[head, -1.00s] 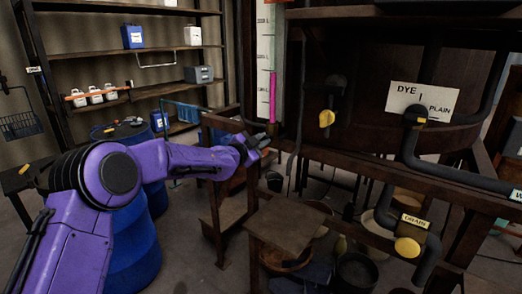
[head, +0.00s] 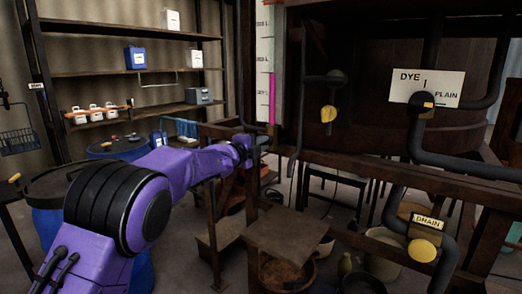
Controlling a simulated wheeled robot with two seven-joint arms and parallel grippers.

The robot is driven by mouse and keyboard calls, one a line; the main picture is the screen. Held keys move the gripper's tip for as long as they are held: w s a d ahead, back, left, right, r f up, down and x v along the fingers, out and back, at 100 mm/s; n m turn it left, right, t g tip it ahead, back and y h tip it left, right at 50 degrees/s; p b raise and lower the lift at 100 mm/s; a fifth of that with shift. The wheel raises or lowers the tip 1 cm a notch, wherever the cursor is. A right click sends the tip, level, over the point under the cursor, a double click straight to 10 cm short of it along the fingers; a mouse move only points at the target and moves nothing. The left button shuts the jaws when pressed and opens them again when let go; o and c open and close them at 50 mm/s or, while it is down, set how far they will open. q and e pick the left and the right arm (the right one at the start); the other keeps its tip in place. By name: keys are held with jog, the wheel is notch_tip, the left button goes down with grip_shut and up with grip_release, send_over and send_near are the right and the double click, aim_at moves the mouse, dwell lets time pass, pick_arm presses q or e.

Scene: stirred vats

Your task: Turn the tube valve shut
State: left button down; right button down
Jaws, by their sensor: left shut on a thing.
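The sight tube (head: 272,97) stands upright beside a white scale, with a pink column inside. My left gripper (head: 262,144) is at the foot of this tube, seen from behind and small. It is shut on a small part there, which looks like the tube valve; its own wrist and fingers hide most of that part, so the angle of the handle cannot be told. My right gripper is not in view.
A small wooden platform (head: 287,233) stands below. Blue drums (head: 118,147) and shelves (head: 120,73) are at left.

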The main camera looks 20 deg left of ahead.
pick_arm(q)
jog(key=shift+m, duration=0.4)
jog(key=c, duration=1.1)
grip_release()
jog(key=b+v, duration=0.3)
jog(key=v, duration=0.7)
jog(key=shift+s+b, duration=0.25)
jog(key=shift+b, duration=0.15)
jog(key=shift+a, duration=0.1)
